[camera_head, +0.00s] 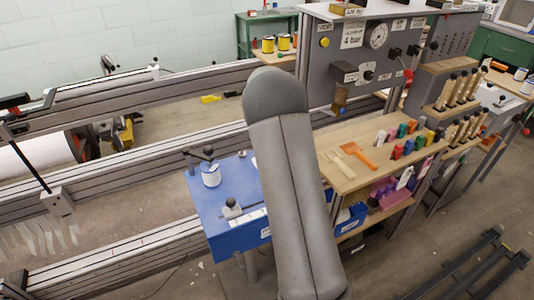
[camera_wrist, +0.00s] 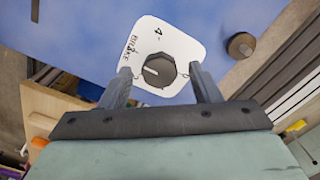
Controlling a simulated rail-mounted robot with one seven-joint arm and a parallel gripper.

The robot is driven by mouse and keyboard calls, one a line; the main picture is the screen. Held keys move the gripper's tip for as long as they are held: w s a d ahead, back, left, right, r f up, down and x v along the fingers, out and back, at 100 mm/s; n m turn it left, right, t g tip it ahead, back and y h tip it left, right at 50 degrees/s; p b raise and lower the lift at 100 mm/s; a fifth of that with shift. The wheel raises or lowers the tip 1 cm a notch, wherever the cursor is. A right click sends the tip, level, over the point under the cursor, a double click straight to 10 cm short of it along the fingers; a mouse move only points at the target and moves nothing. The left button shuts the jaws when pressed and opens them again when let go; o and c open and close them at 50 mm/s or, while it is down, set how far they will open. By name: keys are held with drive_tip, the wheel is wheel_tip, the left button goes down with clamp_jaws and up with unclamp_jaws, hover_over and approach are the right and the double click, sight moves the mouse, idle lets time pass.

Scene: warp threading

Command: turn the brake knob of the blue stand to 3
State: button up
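In the wrist view the brake knob (camera_wrist: 165,73) is a dark, many-sided knob on a white plate (camera_wrist: 178,38) marked "BRAKE", with a "4" near one edge. A short white line on the knob points toward the left of the picture. Other dial marks cannot be made out. My gripper (camera_wrist: 159,70) is open, with one finger on each side of the knob and a visible gap to it. The blue stand (camera_head: 205,212) is in the middle of the head view. My arm covers part of it, and my gripper and the brake knob cannot be made out there.
On the stand are a white cylinder (camera_head: 211,176) and a black-knobbed fitting (camera_head: 232,208). A round brown part (camera_wrist: 240,45) lies right of the plate in the wrist view. A wooden shelf (camera_head: 345,178) with coloured tools stands right of my arm; metal rails (camera_head: 120,172) run left.

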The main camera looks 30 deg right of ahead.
wheel_tip(320, 180, up, 17)
drive_tip(key=shift+r, duration=0.2)
idle(0.5)
idle(0.5)
drive_tip(key=s+a+f+n+p, duration=0.1)
drive_tip(key=s+a+n, duration=0.3)
drive_tip(key=s, duration=0.7)
drive_tip(key=s+a+f+n+p, duration=0.1)
drive_tip(key=s+a+f+n, duration=0.1)
drive_tip(key=s+a, duration=0.6)
drive_tip(key=s+a+f+n+p, duration=0.1)
drive_tip(key=s+a+n, duration=0.4)
drive_tip(key=s, duration=1)
drive_tip(key=shift+a+f+n, duration=0.3)
drive_tip(key=shift+a+f, duration=0.2)
drive_tip(key=shift+a, duration=0.05)
drive_tip(key=shift+s, duration=0.1)
